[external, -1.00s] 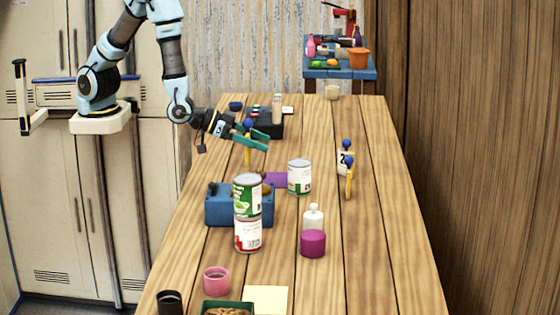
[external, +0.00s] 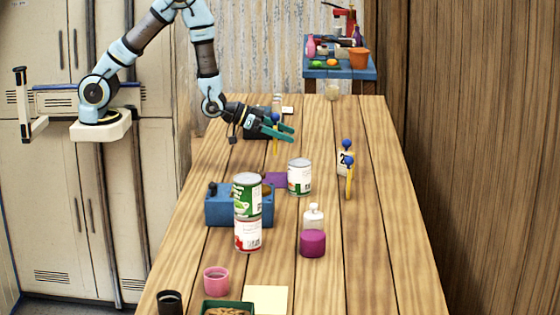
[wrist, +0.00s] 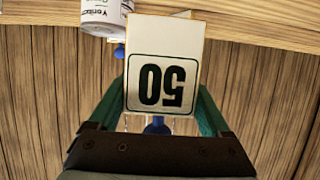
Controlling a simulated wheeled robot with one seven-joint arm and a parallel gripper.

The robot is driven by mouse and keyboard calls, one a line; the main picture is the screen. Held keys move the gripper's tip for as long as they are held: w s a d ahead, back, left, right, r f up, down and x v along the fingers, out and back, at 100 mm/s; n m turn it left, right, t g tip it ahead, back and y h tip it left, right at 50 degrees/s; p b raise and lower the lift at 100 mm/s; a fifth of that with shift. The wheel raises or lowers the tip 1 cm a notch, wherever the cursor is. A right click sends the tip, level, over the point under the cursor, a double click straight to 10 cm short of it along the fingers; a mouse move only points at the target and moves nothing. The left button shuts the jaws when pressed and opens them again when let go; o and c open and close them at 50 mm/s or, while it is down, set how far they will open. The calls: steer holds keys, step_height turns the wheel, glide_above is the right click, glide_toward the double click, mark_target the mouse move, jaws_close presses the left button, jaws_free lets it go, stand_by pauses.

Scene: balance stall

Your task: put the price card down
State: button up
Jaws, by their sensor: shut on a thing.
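The price card (wrist: 160,70) is white with a black border and the number 50, upside down in the wrist view. It lies between my gripper's green fingers (wrist: 158,108), which are shut on it. In the wrist view one blue ball shows beyond the card and another below it. In the external view my gripper (external: 290,133) is over the table's far half, with a blue ball and a thin yellow piece (external: 276,146) at its fingers. The card's face is not visible there, and I cannot tell whether its lower end touches the table.
Another card (external: 343,162) with blue balls and yellow legs stands to the right. A can (external: 300,178) stands nearer the camera beside a purple patch (external: 276,180). Stacked cans (external: 247,237), a blue box (external: 222,210) and a purple-based bottle (external: 313,243) are nearer still. Bare wood (external: 320,125) lies right of my gripper.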

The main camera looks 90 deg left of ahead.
steer(key=w+d+r+m+h+b, duration=0.1)
steer(key=w+d+b, duration=0.5)
steer(key=d, duration=0.5)
steer(key=w+d+r+b, duration=0.2)
steer(key=w+d+b, duration=0.2)
steer(key=w+d, duration=0.6)
steer(key=w+d+f+m+g+h+b, duration=0.1)
steer(key=w+d+f+m+h+b, duration=0.25)
steer(key=b, duration=1.85)
steer(key=shift+h, duration=0.25)
steer(key=f+b, duration=0.1)
steer(key=f, duration=0.2)
steer(key=w+a+f+b, duration=0.1)
steer(key=f+b, duration=0.3)
steer(key=f, duration=0.1)
steer(key=shift+w+a+f, duration=0.3)
steer(key=shift+w+a, duration=0.05)
